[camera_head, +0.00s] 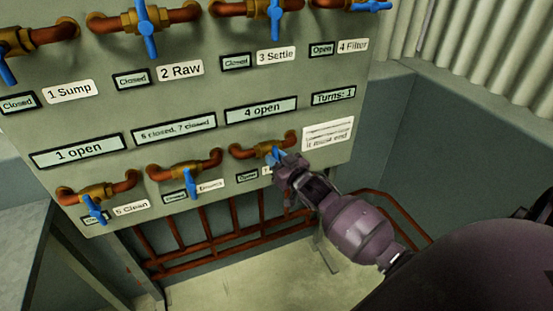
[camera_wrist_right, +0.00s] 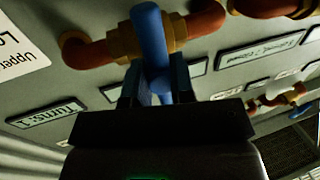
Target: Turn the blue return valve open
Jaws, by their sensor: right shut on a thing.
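The lower right valve has a brass body (camera_head: 258,152) and a blue lever (camera_wrist_right: 150,40). Its name label is mostly hidden behind my right gripper, so I cannot read whether it says return. The small status plate (camera_head: 247,177) beside it appears to read Open. My right gripper (camera_head: 279,161) is shut on this blue lever. In the right wrist view, the lever stands between the two dark fingers (camera_wrist_right: 157,88). My left gripper is not in view.
Two lower valves, left (camera_head: 95,205) and middle (camera_head: 190,180), have levers hanging down. Upper valves include Raw (camera_head: 148,35), Settle (camera_head: 276,20) and Filter. Panel displays (camera_head: 260,110) include "4 open" and "Turns: 1" (camera_head: 333,95). Red pipes (camera_head: 225,245) run below.

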